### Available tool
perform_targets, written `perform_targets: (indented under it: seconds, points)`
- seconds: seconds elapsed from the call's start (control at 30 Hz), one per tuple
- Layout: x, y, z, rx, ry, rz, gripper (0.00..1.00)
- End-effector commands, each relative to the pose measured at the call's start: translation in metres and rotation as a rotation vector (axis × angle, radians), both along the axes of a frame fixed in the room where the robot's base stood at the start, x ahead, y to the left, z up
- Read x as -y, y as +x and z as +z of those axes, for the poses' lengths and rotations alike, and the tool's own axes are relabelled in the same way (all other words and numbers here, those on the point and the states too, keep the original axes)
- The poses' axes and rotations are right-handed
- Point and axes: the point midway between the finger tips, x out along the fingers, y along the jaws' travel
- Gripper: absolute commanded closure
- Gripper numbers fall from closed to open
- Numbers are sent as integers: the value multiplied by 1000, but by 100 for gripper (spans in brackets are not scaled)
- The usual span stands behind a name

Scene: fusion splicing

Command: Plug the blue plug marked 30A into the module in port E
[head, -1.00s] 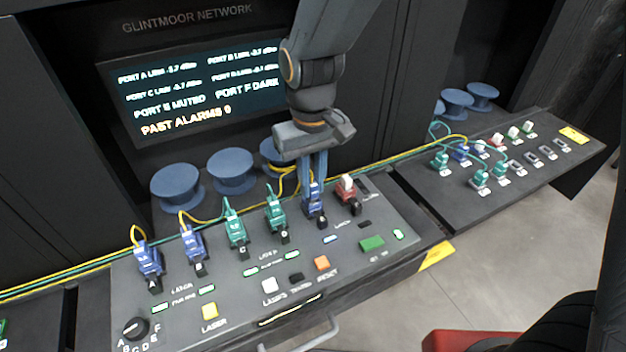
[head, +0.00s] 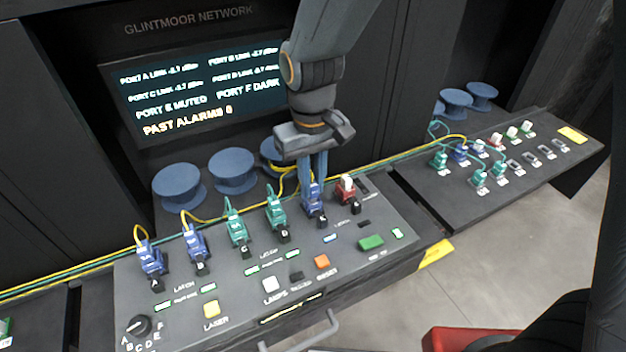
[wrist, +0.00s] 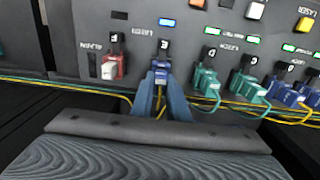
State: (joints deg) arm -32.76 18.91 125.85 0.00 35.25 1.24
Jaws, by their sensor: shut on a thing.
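The blue plug (wrist: 160,70) sits between my gripper's two fingers at port E, in line with the dark module (wrist: 163,47) there. In the head view the blue plug (head: 313,194) is partly covered by the fingers. My gripper (head: 314,178) points down over port E and is shut on this plug; its fingers also show in the wrist view (wrist: 160,88). The plug's nose meets the module, but I cannot tell how deep it sits. Its marking is too small to read. A yellow cable (head: 285,178) runs beside it.
Blue plugs stand at ports A (head: 152,262) and B (head: 195,245), green plugs at C (head: 236,232) and D (head: 275,216). A red unit with a white cap (head: 347,190) stands just right of E. The screen (head: 190,95) reads port E muted, port F dark.

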Motion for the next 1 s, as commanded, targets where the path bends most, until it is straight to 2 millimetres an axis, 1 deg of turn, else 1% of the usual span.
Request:
perform_targets:
  seconds: [0.93,0.97,1.0]
  points:
    - [0,0,-11,0,0,0,100]
    - [0,0,-11,0,0,0,80]
    - [0,0,-11,0,0,0,74]
